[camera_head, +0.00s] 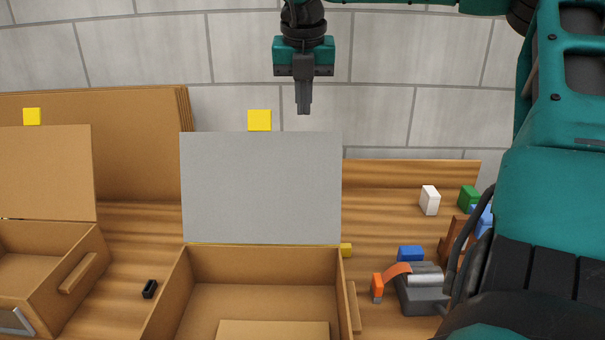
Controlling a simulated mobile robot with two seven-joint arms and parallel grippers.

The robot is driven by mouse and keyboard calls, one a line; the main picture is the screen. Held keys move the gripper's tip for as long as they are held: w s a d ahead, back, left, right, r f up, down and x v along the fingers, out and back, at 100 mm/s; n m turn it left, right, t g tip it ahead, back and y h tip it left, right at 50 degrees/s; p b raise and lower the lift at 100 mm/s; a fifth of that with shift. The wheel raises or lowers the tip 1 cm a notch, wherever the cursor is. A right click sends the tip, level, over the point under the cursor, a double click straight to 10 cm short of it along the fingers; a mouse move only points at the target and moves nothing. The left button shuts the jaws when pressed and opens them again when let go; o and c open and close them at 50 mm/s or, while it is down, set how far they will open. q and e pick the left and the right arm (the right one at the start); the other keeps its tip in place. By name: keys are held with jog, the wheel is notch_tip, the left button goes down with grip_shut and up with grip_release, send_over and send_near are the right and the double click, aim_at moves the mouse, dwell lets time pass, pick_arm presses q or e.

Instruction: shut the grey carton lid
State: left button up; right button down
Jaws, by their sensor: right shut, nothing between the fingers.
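The grey carton lid (261,188) stands upright, open, at the back edge of a brown carton (265,264) in the middle of the camera_head view. A yellow tab (260,120) sits on the lid's top edge. The carton is open, and a brown panel shows inside at its front. My right gripper (304,111) is shut and empty. It points down, above and slightly right of the yellow tab, apart from the lid. My left gripper is not in view.
Another open carton (52,247) with a brown lid and yellow tab stands at left. A small black block (150,289) lies between the cartons. At right are a tape dispenser (422,290), a blue block (410,254) and a white block (430,200). Cardboard sheets (143,150) lean behind.

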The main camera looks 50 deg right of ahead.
aim_at(304, 135)
jog(key=shift+d+f, duration=0.1)
jog(key=shift+f, duration=3.15)
jog(key=shift+s+a, duration=0.2)
jog(key=shift+a, duration=0.05)
jog(key=s+a+b, duration=0.1)
jog(key=s+a, duration=0.4)
jog(key=a, duration=0.1)
jog(key=shift+a+r, duration=0.2)
jog(key=shift+r, duration=0.2)
